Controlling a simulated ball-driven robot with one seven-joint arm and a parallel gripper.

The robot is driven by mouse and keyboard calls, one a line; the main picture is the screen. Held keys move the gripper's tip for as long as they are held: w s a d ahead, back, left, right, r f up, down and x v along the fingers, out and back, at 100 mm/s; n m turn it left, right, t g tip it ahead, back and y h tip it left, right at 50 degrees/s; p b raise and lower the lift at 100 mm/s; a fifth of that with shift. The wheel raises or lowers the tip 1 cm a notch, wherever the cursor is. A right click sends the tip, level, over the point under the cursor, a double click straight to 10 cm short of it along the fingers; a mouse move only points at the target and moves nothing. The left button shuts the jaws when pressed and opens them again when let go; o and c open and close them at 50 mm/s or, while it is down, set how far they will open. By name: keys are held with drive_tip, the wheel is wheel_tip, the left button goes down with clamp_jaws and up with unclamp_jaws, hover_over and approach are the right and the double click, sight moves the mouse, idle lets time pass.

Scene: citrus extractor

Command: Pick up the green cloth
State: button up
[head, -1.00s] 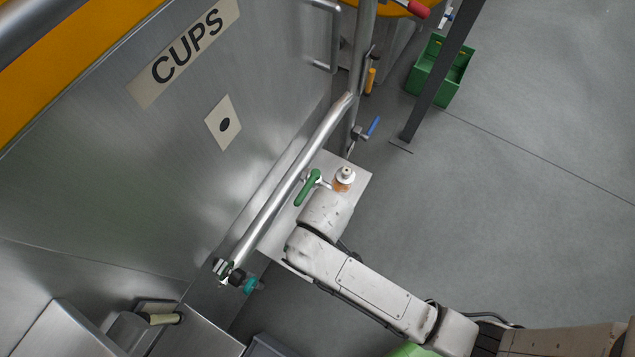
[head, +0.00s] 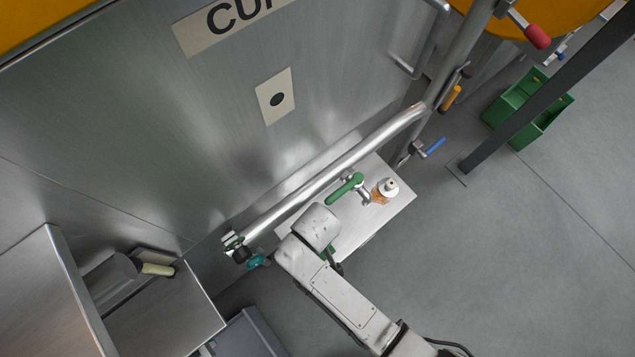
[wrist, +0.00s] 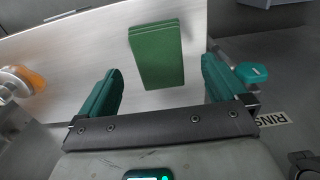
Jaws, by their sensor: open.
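The green cloth (wrist: 157,55) is a folded rectangular stack lying on a pale metal shelf (wrist: 85,45) in the wrist view. My gripper (wrist: 160,66) is open, its two teal fingers spread wide on either side of the cloth's near end. The fingers look apart from the cloth, and nothing is between them in their grip; I cannot tell their height above the shelf. In the head view my wrist covers most of that spot. A small green patch shows beside it, and I cannot tell whether it is cloth.
A steel pipe (head: 335,172) runs along the machine side. A teal valve handle (wrist: 250,72) is right of my gripper. A green crate (head: 528,108) stands on open floor.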

wheel_tip(320, 180, down, 3)
drive_tip(key=shift+w+f+b, duration=0.15)
drive_tip(key=shift+f+b, duration=0.05)
drive_tip(key=shift+b, duration=0.15)
drive_tip(key=c, duration=1.2)
drive_tip(key=shift+r, duration=0.1)
